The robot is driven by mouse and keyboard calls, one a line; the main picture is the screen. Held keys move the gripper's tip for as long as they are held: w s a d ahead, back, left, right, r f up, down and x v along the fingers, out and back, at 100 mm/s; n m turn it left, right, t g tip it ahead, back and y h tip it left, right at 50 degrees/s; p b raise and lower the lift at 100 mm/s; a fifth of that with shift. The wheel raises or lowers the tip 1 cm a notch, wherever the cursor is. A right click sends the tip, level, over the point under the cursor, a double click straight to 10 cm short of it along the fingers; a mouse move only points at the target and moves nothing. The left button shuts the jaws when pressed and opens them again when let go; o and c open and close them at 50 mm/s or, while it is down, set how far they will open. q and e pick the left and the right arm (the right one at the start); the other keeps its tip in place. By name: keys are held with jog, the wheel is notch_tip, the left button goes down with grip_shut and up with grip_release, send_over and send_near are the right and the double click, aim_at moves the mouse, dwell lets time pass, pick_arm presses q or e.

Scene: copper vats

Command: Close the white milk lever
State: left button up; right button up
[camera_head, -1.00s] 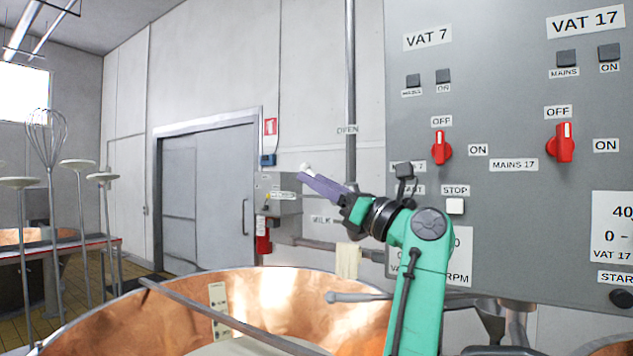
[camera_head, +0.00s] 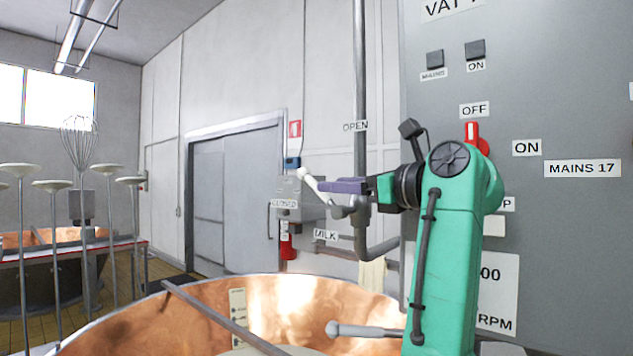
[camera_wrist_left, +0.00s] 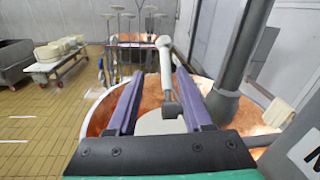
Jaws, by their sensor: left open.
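The white milk lever (camera_head: 311,180) sits on the valve of a grey pipe, tilted up and to the left. Its knob points between the OPEN label (camera_head: 355,126) above and the CLOSED label (camera_head: 284,204) at the left. My left gripper (camera_head: 329,186) is open, its purple fingers level at the lever and hiding part of its shaft. In the left wrist view the lever (camera_wrist_left: 165,62) stands between the two spread fingers of the gripper (camera_wrist_left: 158,78). I cannot tell whether either finger touches it. My right gripper is not in view.
A grey control panel (camera_head: 580,240) with a red switch (camera_head: 472,134) stands close at the right of my arm. A copper vat (camera_head: 130,330) lies below, with a metal bar (camera_head: 225,320) across it. The vertical pipe (camera_head: 360,70) rises behind the fingers.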

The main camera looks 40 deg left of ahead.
aim_at(315, 181)
pick_arm(q)
jog(key=a, duration=0.2)
jog(key=w+a+p, duration=0.1)
jog(key=a, duration=0.1)
jog(key=w+a, duration=0.1)
jog(key=a, duration=0.1)
jog(key=shift+a+f+p, duration=0.2)
jog(key=shift+a+p, duration=0.05)
jog(key=shift+p, duration=0.05)
jog(key=shift+a, duration=0.5)
jog(key=shift+s+d, duration=0.2)
jog(key=shift+s, duration=0.05)
jog(key=shift+w, duration=0.1)
grip_shut()
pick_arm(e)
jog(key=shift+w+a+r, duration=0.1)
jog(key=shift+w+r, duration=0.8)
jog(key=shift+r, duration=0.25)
